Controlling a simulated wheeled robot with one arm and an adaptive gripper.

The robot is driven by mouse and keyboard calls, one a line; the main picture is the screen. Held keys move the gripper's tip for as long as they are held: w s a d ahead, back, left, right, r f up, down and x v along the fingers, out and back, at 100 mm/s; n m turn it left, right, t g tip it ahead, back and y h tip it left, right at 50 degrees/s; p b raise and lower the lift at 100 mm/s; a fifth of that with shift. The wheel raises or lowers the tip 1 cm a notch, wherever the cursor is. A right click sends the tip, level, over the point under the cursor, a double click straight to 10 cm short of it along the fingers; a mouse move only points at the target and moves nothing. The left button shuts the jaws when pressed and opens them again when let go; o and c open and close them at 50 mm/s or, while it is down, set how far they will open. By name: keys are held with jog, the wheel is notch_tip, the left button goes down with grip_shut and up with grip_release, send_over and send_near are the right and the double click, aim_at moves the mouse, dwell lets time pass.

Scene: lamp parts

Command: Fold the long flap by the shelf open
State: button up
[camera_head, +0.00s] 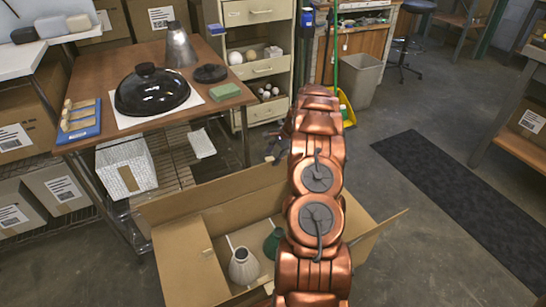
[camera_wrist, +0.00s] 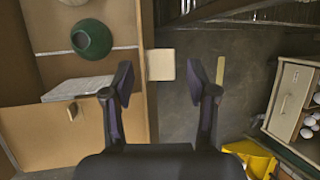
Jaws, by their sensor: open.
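The open cardboard box (camera_head: 215,243) stands on the floor in front of the table. Its long flap on the shelf side (camera_head: 205,197) runs along the far edge; its exact angle is hard to tell. In the wrist view, a brown board that looks like this flap (camera_wrist: 147,110) shows nearly edge-on, close to the left finger. My gripper (camera_wrist: 160,80) is open and empty, its fingers on either side of a gap at that edge. In the head view, my gripper (camera_head: 274,151) is beyond the box, partly hidden by my arm.
A white lampshade (camera_head: 244,266) and a green shade (camera_head: 272,243) lie in the box. Above the wire shelf (camera_head: 180,165), the table (camera_head: 140,60) holds a black dome (camera_head: 150,92). A drawer cabinet (camera_head: 258,68) and yellow dustpan (camera_head: 346,108) stand behind.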

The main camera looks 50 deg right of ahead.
jog(key=shift+f, duration=0.1)
grip_shut()
dwell(0.5)
jog(key=shift+w+a, duration=0.1)
